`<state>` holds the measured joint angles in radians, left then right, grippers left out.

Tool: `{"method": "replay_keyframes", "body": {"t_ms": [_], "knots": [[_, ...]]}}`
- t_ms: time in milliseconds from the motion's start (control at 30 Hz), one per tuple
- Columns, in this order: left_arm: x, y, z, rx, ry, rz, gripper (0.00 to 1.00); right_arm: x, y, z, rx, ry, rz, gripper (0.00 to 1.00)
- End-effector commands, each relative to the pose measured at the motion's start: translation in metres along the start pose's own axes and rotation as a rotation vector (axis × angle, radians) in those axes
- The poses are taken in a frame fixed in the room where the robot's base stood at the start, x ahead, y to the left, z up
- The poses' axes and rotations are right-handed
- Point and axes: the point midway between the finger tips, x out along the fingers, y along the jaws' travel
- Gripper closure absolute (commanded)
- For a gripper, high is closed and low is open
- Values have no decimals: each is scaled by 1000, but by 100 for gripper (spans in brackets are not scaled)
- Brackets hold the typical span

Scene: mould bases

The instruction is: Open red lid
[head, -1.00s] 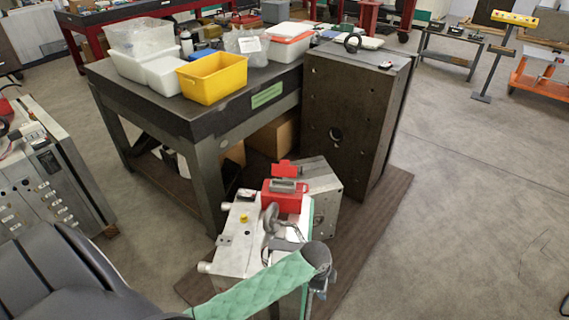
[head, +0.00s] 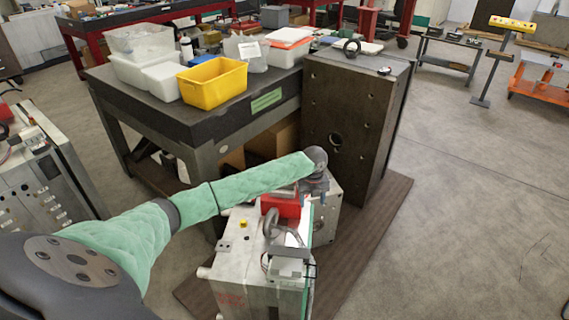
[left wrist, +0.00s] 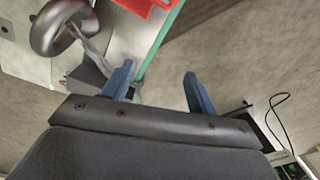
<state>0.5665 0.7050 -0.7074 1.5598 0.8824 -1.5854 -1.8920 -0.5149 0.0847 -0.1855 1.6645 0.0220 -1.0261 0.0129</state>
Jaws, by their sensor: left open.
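A red box (head: 282,208) sits on top of the pale metal mould base (head: 236,247), partly covered by my left arm in the head view. The red lid is hidden behind the arm there. Part of a red piece also shows at the top edge of the left wrist view (left wrist: 142,5); I cannot tell whether it is box or lid. My left gripper (head: 317,193) is to the right of the red box, pointing down. Its two blue fingers (left wrist: 160,74) are apart with nothing between them. My right gripper is not in view.
A grey ring handle (head: 271,222) stands on the mould base near the red box, and shows in the left wrist view (left wrist: 62,27). A tall dark mould block (head: 348,120) stands behind. A workbench (head: 195,120) carries a yellow bin (head: 212,84).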

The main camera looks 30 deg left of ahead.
Motion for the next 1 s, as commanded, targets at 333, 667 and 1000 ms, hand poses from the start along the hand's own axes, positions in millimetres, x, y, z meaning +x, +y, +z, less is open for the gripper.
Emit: {"method": "replay_keyframes", "body": {"t_ms": [333, 667, 1000], "knots": [[-86, 46, 137, 216, -2, 36, 42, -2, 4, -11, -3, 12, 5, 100], [-121, 70, 181, 294, 5, 33, 42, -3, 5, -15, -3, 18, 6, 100], [-82, 72, 180, 294, 7, 34, 42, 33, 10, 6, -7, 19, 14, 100]]}}
